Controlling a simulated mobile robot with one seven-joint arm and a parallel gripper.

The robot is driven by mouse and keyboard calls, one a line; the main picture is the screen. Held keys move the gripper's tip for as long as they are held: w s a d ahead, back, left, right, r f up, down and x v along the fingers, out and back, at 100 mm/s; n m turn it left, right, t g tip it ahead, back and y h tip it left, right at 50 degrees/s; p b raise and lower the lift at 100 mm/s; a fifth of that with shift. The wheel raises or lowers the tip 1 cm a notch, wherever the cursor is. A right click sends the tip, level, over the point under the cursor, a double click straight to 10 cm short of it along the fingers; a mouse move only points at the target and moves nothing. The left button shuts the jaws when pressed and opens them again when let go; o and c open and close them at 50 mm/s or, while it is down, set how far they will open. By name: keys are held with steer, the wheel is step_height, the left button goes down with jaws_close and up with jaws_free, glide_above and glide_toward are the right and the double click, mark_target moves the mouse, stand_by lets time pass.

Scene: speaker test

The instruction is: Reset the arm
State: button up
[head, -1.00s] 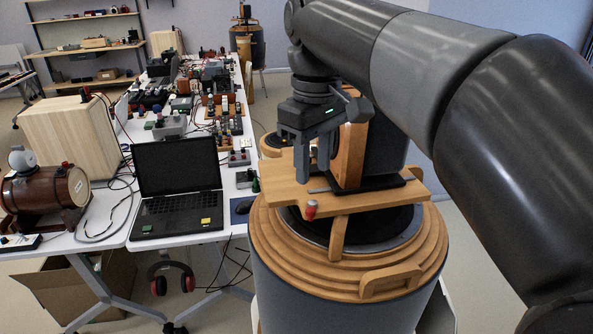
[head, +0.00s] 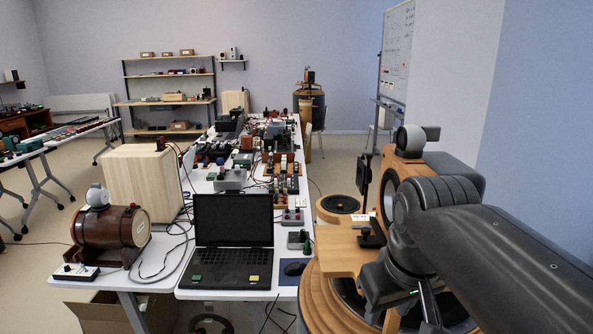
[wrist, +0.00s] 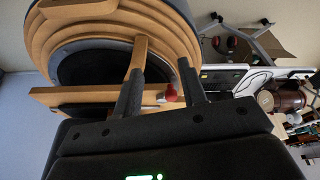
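My arm (head: 500,260) is dark grey and black and enters the head view from the lower right. My gripper (head: 405,310) hangs at its end, in front of a large round wood-and-black speaker drum (head: 318,318) with a wooden board (head: 338,252) on top. In the wrist view my gripper (wrist: 163,72) shows two dark fingers spread apart with nothing held between them. Behind them are the drum's stepped wooden rim (wrist: 185,62) and a red knob (wrist: 171,93). How far the fingers are from the drum is hard to tell.
A white table (head: 145,276) to the left holds a black laptop (head: 233,228), a wooden box (head: 142,185), a brown barrel-shaped device (head: 110,228) and many small instruments. A whiteboard (head: 397,50) stands at the back right.

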steer(key=s+f+m+t, duration=0.2)
steer(key=s+f, duration=0.2)
steer(key=f, duration=0.4)
steer(key=shift+d+m, duration=0.3)
steer(key=shift+m, duration=0.1)
